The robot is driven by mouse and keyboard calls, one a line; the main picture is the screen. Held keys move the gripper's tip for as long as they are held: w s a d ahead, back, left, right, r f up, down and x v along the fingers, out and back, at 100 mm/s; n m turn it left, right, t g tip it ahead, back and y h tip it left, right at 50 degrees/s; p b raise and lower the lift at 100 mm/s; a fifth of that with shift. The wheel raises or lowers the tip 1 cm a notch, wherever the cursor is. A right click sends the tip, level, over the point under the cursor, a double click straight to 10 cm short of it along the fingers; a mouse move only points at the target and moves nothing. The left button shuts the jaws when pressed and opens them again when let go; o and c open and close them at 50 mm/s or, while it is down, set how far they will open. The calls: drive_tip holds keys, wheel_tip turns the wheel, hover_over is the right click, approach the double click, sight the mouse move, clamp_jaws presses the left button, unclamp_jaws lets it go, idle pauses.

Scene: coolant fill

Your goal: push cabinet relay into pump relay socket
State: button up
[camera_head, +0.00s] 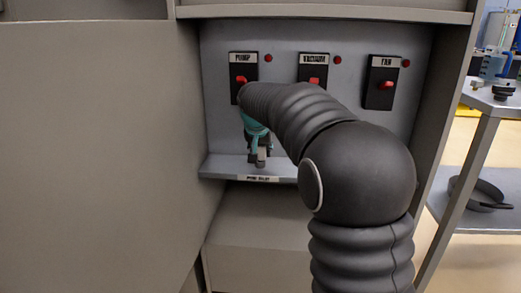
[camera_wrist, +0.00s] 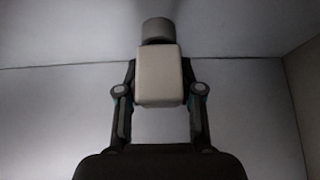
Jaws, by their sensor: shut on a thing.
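My gripper (camera_head: 259,148) points down over the small ledge inside the cabinet, below the PUMP switch. In the wrist view my gripper (camera_wrist: 159,98) is shut on a pale beige block, the relay (camera_wrist: 159,75), with one finger on each side. A short grey cylinder (camera_wrist: 157,29) shows just beyond the relay; I cannot tell whether they touch. In the head view a small greyish piece (camera_head: 261,160) shows at the fingertips, close above the ledge. The ledge's front carries a label (camera_head: 258,178) that seems to read PUMP RELAY. I cannot make out the socket clearly, nor whether the relay is seated.
Switches labelled PUMP (camera_head: 242,80), VACUUM (camera_head: 313,80) and FAN (camera_head: 381,84) line the back panel, each with a red lamp. A large grey panel (camera_head: 100,150) stands close on the left. The cabinet's side wall bounds the right.

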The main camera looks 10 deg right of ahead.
drive_tip(key=shift+f, duration=0.35)
drive_tip(key=o, duration=1.2)
drive_tip(key=v, duration=1.2)
